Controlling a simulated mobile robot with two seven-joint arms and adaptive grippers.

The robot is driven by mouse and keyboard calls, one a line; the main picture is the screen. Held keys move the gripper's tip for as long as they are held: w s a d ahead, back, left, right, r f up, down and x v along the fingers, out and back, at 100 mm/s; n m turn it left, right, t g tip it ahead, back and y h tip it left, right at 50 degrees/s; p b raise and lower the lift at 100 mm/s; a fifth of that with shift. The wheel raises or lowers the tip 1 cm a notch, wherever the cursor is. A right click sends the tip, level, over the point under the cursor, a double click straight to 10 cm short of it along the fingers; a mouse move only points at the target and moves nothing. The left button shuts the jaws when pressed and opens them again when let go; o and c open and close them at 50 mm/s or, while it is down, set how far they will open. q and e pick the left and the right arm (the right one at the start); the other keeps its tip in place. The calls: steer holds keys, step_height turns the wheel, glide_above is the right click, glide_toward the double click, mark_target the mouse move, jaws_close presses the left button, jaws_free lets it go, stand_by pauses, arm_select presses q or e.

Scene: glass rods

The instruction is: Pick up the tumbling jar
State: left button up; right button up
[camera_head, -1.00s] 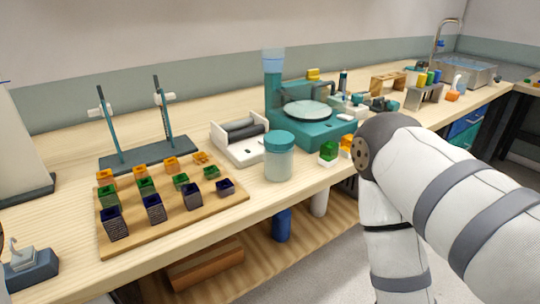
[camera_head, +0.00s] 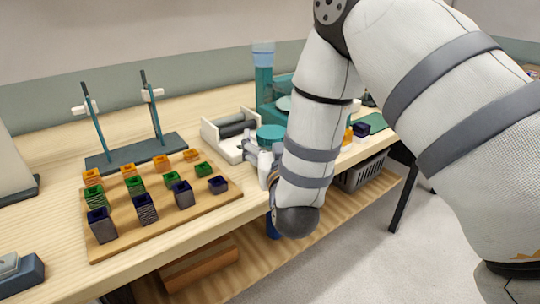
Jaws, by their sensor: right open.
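The tumbling jar (camera_head: 271,132) stands on the wooden bench just in front of the white roller unit. Its teal lid shows; most of its clear body is hidden behind my right gripper and arm. My right gripper (camera_head: 259,150) is at the jar's near side, open, with its fingers close to the jar below the lid. Whether the fingers touch the glass cannot be told. My left gripper is out of view.
A wooden board (camera_head: 225,198) with orange, green and dark blue square cups lies to the left. A two-post stand (camera_head: 137,152) is behind it. The white roller unit (camera_head: 214,136) is close behind the jar. My right arm covers much of the bench's right part.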

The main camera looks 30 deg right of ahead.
steer(key=x, duration=0.3)
steer(key=shift+d+f, duration=0.1)
steer(key=shift+f, duration=0.05)
steer(key=shift+s, duration=0.1)
steer(key=shift+c, duration=0.6)
jaws_close()
